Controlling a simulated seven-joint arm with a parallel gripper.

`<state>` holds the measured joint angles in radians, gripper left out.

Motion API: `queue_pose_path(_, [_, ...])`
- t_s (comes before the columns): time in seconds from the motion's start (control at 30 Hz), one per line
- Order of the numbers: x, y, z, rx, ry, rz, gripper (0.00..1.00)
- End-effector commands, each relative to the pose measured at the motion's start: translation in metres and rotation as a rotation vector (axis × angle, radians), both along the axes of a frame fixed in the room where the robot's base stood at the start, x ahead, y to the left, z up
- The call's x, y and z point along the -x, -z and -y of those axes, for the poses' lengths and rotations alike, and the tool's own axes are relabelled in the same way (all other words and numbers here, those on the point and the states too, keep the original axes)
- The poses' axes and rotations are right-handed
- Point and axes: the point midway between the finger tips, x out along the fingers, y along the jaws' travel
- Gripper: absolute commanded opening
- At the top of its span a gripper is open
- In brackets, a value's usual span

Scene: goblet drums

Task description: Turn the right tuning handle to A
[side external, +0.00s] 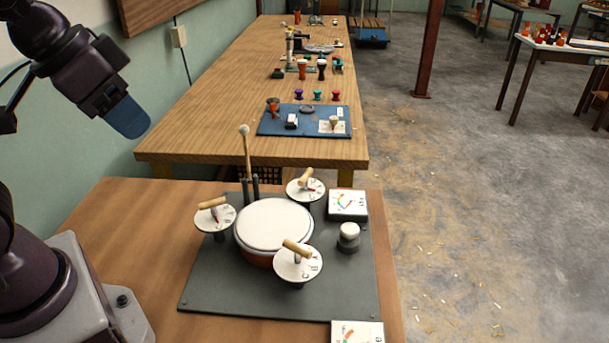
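A drum (273,223) with a white head and reddish body sits on a dark grey board. Three tuning handles, wooden bars above white lettered dials, surround it: one at the picture's left (213,203), one at the back right (305,176), one in front (297,249). I cannot tell for sure which one the task calls right. The dial letters are too small to read surely, so the handle settings are unclear. My gripper (128,118) is at upper left, raised and well apart from the drum and handles. Its blue fingertip shows, but the finger gap does not.
The grey board (215,285) also carries a white-topped knob (348,235) and a gauge (347,204). Another gauge (357,333) is at the front edge. A mallet (247,152) stands upright behind the drum. A long wooden table (225,110) with small items lies beyond.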

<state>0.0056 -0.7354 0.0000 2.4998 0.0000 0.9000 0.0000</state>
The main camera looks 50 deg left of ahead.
Motion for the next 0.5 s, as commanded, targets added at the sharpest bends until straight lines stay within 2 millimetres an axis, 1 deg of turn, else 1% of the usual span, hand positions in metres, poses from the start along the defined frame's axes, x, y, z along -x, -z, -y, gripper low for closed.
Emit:
queue_pose_path(0.07, [-0.003, 0.011, 0.001, 0.003, 0.004, -0.056, 0.40])
queue_pose_path(0.17, [-0.018, 0.021, 0.000, 0.019, 0.000, -0.136, 0.40])
queue_pose_path(0.27, [-0.045, 0.028, -0.001, 0.050, -0.022, -0.216, 0.40])
queue_pose_path(0.37, [-0.077, 0.036, -0.004, 0.082, -0.061, -0.287, 0.40])
queue_pose_path(0.5, [-0.124, 0.056, -0.010, 0.114, -0.131, -0.374, 0.40])
